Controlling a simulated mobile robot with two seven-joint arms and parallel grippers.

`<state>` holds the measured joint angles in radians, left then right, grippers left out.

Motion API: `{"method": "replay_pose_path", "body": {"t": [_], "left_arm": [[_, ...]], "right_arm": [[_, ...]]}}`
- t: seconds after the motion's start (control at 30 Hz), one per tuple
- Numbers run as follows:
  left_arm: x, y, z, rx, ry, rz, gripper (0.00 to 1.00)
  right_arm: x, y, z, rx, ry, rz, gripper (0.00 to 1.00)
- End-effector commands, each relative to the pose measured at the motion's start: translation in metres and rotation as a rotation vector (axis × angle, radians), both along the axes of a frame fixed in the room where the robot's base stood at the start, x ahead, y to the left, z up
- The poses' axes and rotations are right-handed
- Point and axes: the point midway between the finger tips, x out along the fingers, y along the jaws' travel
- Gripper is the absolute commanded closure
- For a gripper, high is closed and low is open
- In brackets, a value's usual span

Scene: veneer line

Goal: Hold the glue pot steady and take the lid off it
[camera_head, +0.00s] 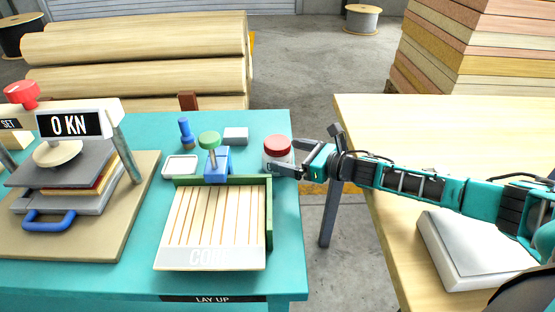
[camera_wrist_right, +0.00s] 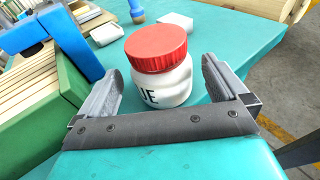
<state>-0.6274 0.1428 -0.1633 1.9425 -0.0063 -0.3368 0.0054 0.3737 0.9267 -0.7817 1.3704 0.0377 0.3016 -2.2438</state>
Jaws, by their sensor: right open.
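The glue pot (camera_head: 272,161) is a white jar standing upright at the right edge of the teal table. Its red lid (camera_head: 277,146) sits on top of it. In the right wrist view the pot (camera_wrist_right: 172,85) shows part of its lettering, and the lid (camera_wrist_right: 156,47) covers its mouth. My right gripper (camera_head: 283,164) reaches in from the right at the height of the pot's body. In the right wrist view the gripper (camera_wrist_right: 160,90) is open, with one finger on each side of the pot and gaps visible. My left gripper is not in view.
A green-edged frame with wooden strips (camera_head: 268,215) and a blue clamp (camera_head: 217,167) stand left of the pot. A wooden table (camera_head: 400,140) stands right, across a gap.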

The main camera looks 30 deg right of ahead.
Motion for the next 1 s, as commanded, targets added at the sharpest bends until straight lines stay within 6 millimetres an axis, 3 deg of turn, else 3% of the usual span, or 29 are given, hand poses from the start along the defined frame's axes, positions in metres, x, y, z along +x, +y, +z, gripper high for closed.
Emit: {"method": "replay_pose_path", "body": {"t": [0.3, 0.63, 1.0], "left_arm": [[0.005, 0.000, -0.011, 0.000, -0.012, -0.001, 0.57], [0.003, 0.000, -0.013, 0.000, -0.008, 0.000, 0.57], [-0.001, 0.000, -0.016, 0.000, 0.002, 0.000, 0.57]], "right_arm": [[0.033, 0.020, -0.009, 0.001, -0.001, 0.000, 0.00], [0.037, 0.022, -0.009, 0.000, 0.000, 0.000, 0.00], [0.036, 0.022, -0.009, 0.000, 0.000, 0.000, 0.35]]}}
